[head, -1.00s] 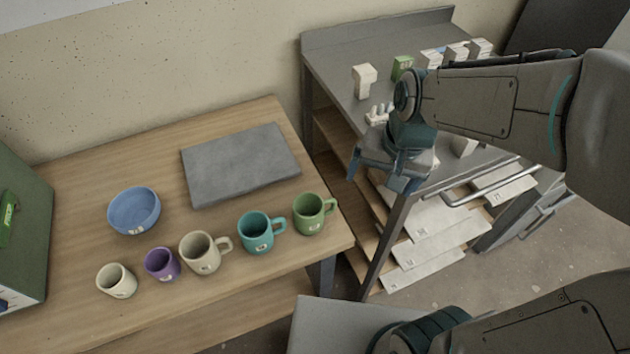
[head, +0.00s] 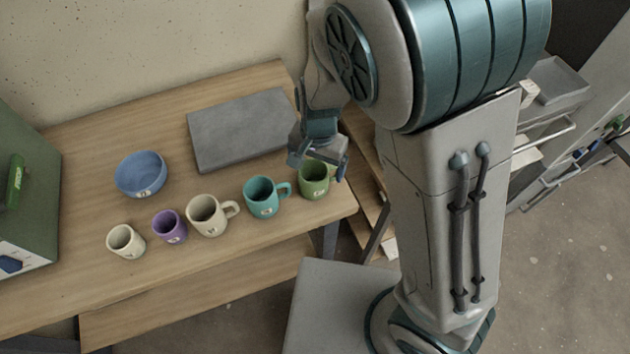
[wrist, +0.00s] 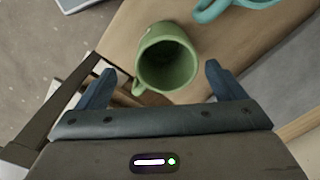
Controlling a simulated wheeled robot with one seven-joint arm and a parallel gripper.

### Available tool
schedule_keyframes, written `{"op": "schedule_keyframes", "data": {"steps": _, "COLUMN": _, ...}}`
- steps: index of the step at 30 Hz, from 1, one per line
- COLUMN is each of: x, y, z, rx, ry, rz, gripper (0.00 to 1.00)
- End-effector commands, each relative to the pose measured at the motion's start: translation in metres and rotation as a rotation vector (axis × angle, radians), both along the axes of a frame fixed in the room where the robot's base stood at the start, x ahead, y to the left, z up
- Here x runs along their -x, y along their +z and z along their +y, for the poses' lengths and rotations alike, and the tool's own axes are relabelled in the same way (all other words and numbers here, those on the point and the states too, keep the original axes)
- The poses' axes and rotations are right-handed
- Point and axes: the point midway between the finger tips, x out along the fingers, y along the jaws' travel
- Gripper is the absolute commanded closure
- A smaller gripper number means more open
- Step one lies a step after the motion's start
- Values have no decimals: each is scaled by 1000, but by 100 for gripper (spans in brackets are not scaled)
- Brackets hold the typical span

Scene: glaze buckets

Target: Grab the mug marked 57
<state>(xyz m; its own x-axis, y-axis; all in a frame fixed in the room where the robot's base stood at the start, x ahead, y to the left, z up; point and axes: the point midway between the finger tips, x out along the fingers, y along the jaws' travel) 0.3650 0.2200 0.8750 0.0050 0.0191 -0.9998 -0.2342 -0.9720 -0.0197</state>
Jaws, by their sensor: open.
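Mugs stand in a row on the wooden table: a small cream cup (head: 125,242), a purple mug (head: 169,228), a larger cream mug (head: 207,216), a teal mug (head: 264,198) and a green mug (head: 314,184) at the right end. Each has a small pale label, but I cannot read 57 on any. My gripper (head: 318,164) is open above the green mug and partly hides its top. In the wrist view the green mug (wrist: 166,60) lies ahead of my open gripper (wrist: 160,80), handle toward the left finger. The teal mug (wrist: 238,6) shows at the top edge.
A blue bowl (head: 140,175) and a flat grey slab (head: 240,130) lie behind the mugs. A dark green box (head: 28,190) stands at the left. The wooden table's (head: 90,290) front strip is clear. A grey workbench at the right is mostly hidden by my arm.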

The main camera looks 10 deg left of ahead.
Motion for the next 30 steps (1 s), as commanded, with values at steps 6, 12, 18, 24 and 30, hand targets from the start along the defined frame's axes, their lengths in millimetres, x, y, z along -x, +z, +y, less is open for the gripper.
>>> {"op": "schedule_keyframes", "data": {"steps": 6, "x": 0, "y": -25, "z": 1, "rx": 0, "ry": 1, "rz": 1, "gripper": 10}}
{"op": "schedule_keyframes", "data": {"steps": 12, "x": -2, "y": -41, "z": 3, "rx": 1, "ry": 0, "rz": 2, "gripper": 10}}
{"op": "schedule_keyframes", "data": {"steps": 18, "x": -5, "y": -68, "z": 7, "rx": 1, "ry": 1, "rz": 2, "gripper": 10}}
{"op": "schedule_keyframes", "data": {"steps": 24, "x": -5, "y": -78, "z": 7, "rx": 0, "ry": 1, "rz": 0, "gripper": 10}}
{"op": "schedule_keyframes", "data": {"steps": 30, "x": -5, "y": -78, "z": 7, "rx": -1, "ry": 1, "rz": 0, "gripper": 18}}
